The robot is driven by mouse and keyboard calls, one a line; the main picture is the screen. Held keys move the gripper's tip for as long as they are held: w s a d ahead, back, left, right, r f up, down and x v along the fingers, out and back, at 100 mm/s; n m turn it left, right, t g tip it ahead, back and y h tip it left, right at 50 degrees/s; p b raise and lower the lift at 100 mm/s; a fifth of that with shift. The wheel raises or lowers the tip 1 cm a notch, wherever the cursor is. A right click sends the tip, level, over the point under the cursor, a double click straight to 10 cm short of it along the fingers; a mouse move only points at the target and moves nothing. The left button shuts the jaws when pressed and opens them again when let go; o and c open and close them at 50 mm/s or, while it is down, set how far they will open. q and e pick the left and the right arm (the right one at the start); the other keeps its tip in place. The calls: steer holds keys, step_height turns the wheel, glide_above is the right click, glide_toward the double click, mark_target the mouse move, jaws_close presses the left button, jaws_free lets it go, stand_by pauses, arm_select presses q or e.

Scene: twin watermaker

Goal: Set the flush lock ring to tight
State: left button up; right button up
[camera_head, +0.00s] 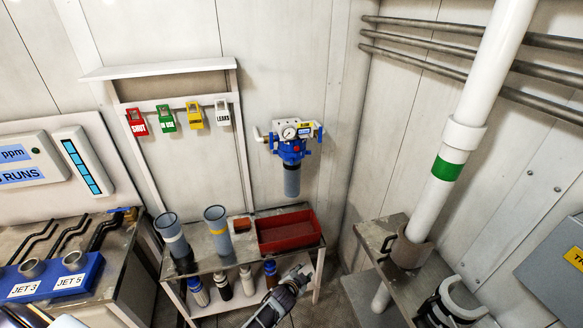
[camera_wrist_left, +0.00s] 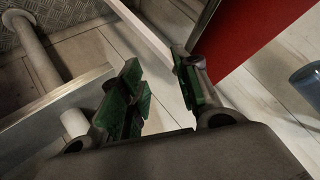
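A filter unit (camera_head: 291,150) hangs on the back wall, with a round gauge (camera_head: 289,132), a blue body and a grey bowl (camera_head: 292,181) below. A dark blue collar shows above the bowl. It may be the flush lock ring, but its setting is too small to read. My left gripper (camera_head: 299,274) is low in front of the bench, well below the filter unit and apart from it. In the left wrist view its green-padded fingers (camera_wrist_left: 160,92) stand apart with nothing between them. I do not see my right gripper.
The bench holds a red tray (camera_head: 289,246) and two grey cups (camera_head: 172,235), with several bottles on its lower shelf. Coloured tags hang on a rack at left. A white pipe (camera_head: 462,133) rises at right. The wall around the filter unit is clear.

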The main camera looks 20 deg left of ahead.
mark_target(292, 163)
arm_select(q)
steer(key=w+r+m+t, duration=0.2)
steer(key=w+r+m, duration=0.25)
steer(key=r, duration=0.75)
steer(key=a+r+m+t+y, duration=0.2)
steer(key=a+r+m+y, duration=0.1)
steer(key=r+m, duration=0.7)
steer(key=w+a+r+m+t+y, duration=0.1)
steer(key=a+r+m+t+y, duration=0.1)
steer(key=r+m, duration=0.8)
step_height(292, 163, up, 5)
steer(key=shift+w+a+r+y, duration=0.15)
steer(key=shift+w+a+y, duration=0.15)
steer(key=shift+a+y, duration=0.6)
steer(key=shift+a, duration=0.1)
steer(key=shift+w, duration=0.1)
steer(key=shift+x, duration=6.8)
steer(key=shift+c, duration=0.5)
